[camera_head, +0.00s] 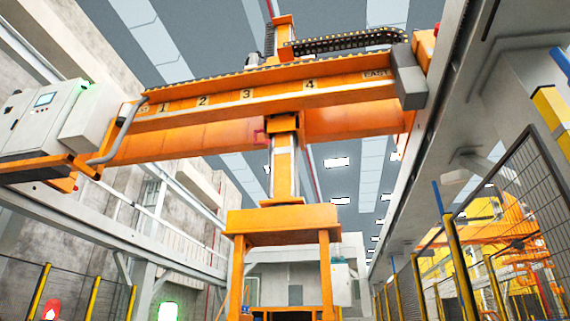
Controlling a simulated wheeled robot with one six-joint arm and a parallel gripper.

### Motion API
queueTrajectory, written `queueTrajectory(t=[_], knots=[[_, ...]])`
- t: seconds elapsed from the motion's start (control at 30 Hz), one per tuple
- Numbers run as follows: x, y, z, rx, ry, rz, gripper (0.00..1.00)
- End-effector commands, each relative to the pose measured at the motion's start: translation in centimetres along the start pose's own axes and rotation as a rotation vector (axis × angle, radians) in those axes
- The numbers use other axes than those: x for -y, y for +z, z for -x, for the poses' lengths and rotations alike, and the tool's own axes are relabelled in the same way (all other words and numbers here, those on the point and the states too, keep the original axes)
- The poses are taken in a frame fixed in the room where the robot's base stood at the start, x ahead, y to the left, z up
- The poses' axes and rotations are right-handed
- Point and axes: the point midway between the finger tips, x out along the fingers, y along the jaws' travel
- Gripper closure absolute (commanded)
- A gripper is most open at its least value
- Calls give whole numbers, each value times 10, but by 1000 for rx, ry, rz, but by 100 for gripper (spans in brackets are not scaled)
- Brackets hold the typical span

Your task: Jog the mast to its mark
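The mast (284,170) hangs upright through the orange gantry beam (200,112), near the middle of the view. Its orange upper end (284,32) rises above the beam. The beam's face carries the numbers 1 (163,107), 2 (202,101), 3 (246,94) and 4 (309,84); the mast appears between 3 and 4. A small red bracket (262,137) shows just left of the mast, under the beam. An orange frame (283,219) with legs hangs at the mast's lower end. My gripper is not in view.
A grey control cabinet with a screen (43,100) sits at the beam's left end. Mesh fences with yellow posts (461,270) line both sides. Yellow machinery (490,235) stands behind the right fence.

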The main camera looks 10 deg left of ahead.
Motion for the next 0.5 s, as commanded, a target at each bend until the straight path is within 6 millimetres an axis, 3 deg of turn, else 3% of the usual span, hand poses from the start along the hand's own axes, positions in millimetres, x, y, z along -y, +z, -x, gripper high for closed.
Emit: queueTrajectory(t=[0.17, 0.5], knots=[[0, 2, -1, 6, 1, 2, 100], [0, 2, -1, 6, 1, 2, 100]])
